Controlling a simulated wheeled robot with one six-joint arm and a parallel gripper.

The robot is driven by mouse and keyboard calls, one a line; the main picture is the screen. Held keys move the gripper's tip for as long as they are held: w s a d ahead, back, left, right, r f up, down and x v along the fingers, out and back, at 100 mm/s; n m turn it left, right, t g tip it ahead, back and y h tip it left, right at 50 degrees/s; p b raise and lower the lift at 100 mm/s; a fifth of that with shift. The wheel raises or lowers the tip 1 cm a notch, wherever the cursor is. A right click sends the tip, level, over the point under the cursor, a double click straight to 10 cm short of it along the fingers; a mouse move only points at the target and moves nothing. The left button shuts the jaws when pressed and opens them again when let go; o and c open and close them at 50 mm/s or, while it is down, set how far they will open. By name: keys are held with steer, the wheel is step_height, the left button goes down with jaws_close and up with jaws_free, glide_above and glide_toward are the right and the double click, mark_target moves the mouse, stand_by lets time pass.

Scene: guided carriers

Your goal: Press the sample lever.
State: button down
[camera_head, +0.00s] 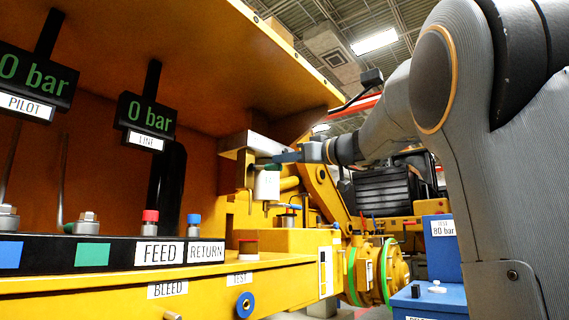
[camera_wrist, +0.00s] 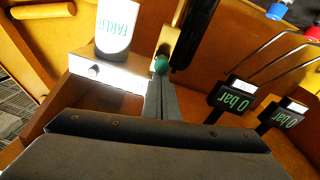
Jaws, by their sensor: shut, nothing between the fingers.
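The sample lever's green knob (camera_wrist: 161,65) shows in the wrist view just past my fingertips, beside a silver block (camera_wrist: 108,72). In the head view, a small green end (camera_head: 273,167) shows under my gripper. My gripper (camera_head: 277,158) is shut and empty, in front of the silver block. It also shows in the wrist view (camera_wrist: 161,84), its fingers together right at the knob. I cannot tell whether they touch it. A white bottle (camera_head: 267,185) with green lettering hangs under the block. The rest of the lever is hidden.
Black gauge displays reading 0 bar, PILOT (camera_head: 36,75) and LINE (camera_head: 146,116), hang at the left. A black panel (camera_head: 110,252) with FEED and RETURN fittings runs below. The yellow housing (camera_head: 200,50) overhangs the work area. A blue box (camera_head: 440,248) stands at the right.

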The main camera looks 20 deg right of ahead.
steer(key=s+d+r, duration=0.2)
steer(key=s+d, duration=0.2)
steer(key=s, duration=0.6)
steer(key=shift+d+r, duration=0.15)
steer(key=shift+d, duration=0.1)
steer(key=shift+w, duration=0.1)
stand_by(1.1)
